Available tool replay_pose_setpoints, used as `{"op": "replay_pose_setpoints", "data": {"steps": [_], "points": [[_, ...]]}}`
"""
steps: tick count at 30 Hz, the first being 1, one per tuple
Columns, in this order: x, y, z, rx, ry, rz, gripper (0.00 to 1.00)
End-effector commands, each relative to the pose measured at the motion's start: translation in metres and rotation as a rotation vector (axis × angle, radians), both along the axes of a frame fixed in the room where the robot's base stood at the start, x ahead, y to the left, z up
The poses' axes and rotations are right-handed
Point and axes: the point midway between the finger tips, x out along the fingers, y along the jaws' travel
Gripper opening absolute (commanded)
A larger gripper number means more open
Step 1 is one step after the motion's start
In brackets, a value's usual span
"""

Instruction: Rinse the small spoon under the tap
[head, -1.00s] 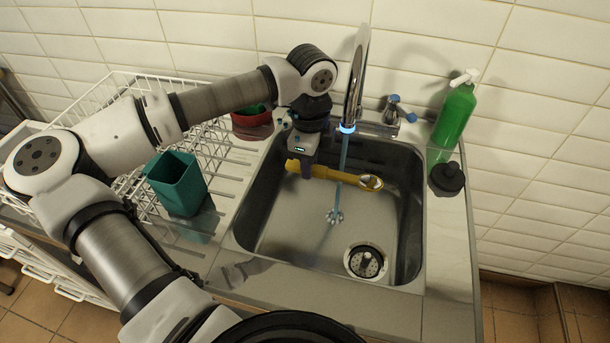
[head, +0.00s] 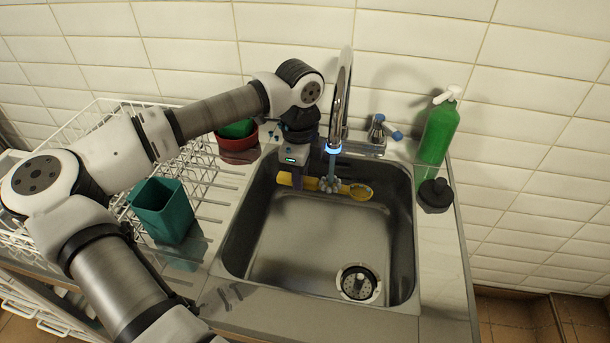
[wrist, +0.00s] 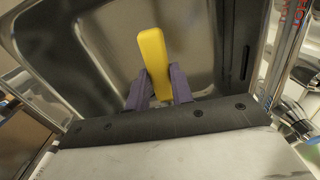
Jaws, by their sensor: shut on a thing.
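The small yellow spoon (head: 358,191) lies level across the back of the sink (head: 290,262), its bowl to the right. My gripper (head: 297,181) is shut on its handle, left of the water, and holds it above the sink floor. In the wrist view, two purple fingers (wrist: 158,88) clasp the yellow handle (wrist: 152,52); the bowl is not seen there. The chrome tap (head: 341,100) is running, with a blue glow at its spout. Its stream breaks in a splash (head: 330,184) on the spoon between my fingers and the bowl.
A green bottle (head: 436,140) and a dark round object (head: 434,195) stand right of the sink. The tap lever (head: 383,132) is behind it. A teal cup (head: 164,210), a red bowl (head: 238,147) and a white rack (head: 110,125) are to the left. The sink's front, with the drain (head: 357,284), is clear.

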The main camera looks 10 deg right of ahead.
Motion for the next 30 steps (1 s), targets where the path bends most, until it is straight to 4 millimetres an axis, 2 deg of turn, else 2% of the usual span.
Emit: {"op": "replay_pose_setpoints", "data": {"steps": [24, 30], "points": [[-0.086, 0.037, -0.002, 0.0, -0.002, 0.001, 0.0], [-0.1, 0.042, -0.001, 0.0, 0.0, 0.001, 0.0]]}}
